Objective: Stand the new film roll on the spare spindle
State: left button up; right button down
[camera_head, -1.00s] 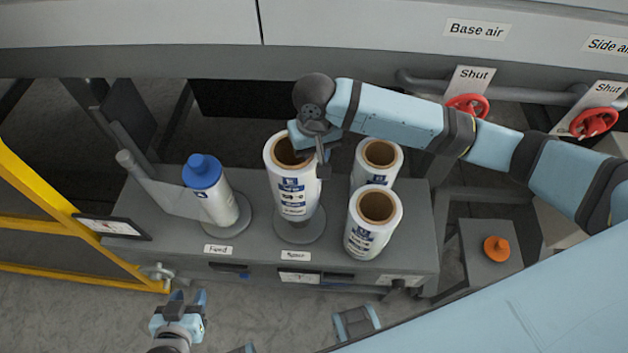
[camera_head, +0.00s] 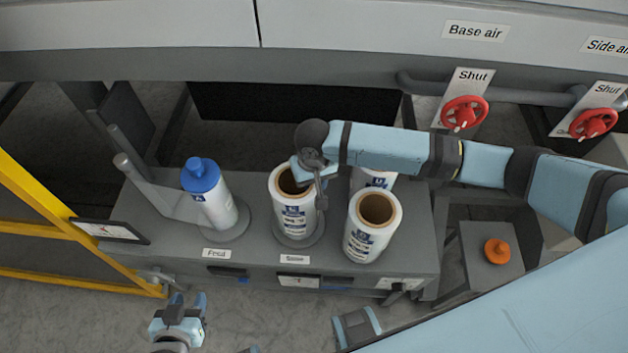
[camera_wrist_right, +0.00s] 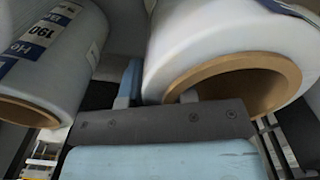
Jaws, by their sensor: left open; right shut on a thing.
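The new film roll (camera_head: 293,218) is white with a blue-printed label and a brown core. It is upright over the round base plate (camera_head: 312,241) behind the "Spare" label. Its lower end looks down at the plate; the spindle is hidden, and I cannot tell whether a small gap remains. My right gripper (camera_head: 308,180) is shut on the roll's upper rim. In the right wrist view the gripper (camera_wrist_right: 158,98) has the roll's wall (camera_wrist_right: 225,40) between its fingers, at the open core. My left gripper (camera_head: 187,303) is open and empty, low in front of the bench.
A blue-capped roll (camera_head: 218,208) stands on the "Feed" plate at left. Two more rolls stand at right: a near one (camera_head: 370,240) and a far one (camera_head: 372,178), partly behind my right arm. A yellow frame (camera_head: 60,205) is at far left. An orange knob (camera_head: 497,251) is at right.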

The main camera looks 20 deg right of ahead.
jog(key=c, duration=1.2)
grip_release()
jog(key=shift+f, duration=0.1)
jog(key=o, duration=0.3)
notch_tip(320, 180, up, 12)
jog(key=shift+r+p, duration=0.15)
jog(key=shift+p, duration=0.15)
jog(key=shift+s, duration=0.15)
